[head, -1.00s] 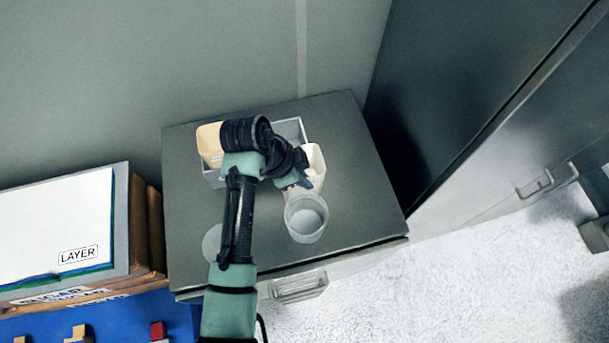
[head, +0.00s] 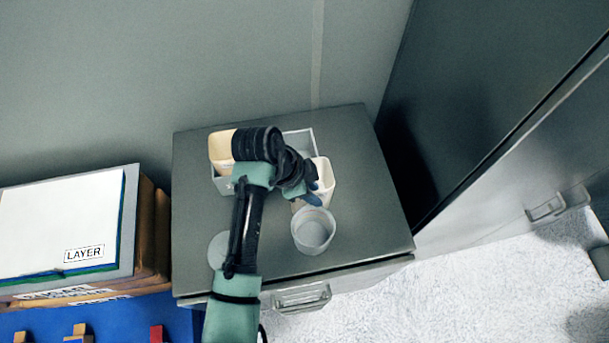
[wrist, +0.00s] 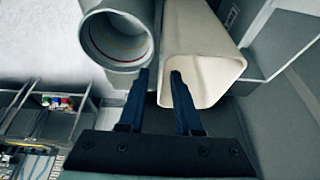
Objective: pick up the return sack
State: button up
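A cream, open-topped sack-like container (head: 326,180) stands at the right of the cabinet top, beside the grey tray. A second cream one (head: 221,152) stands at the left of the tray. I see no readable label that tells which is the return sack. In the wrist view the right-hand cream container (wrist: 202,50) shows its open mouth. My gripper (wrist: 158,85) is open with nothing held. Its right finger overlaps the container's mouth and its left finger is outside, so the left wall lies between them. I cannot tell whether they touch it.
A round grey cup (head: 313,231) stands in front of the right cream container, close to my left finger in the wrist view (wrist: 117,38). A pale disc (head: 218,250) lies at the cabinet top's (head: 375,215) front left. A tall dark cabinet (head: 470,90) rises at right.

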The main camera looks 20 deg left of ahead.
jog(key=b+v, duration=0.1)
jog(key=v, duration=1)
jog(key=shift+a+r, duration=0.2)
jog(key=shift+r, duration=0.1)
jog(key=shift+s, duration=0.1)
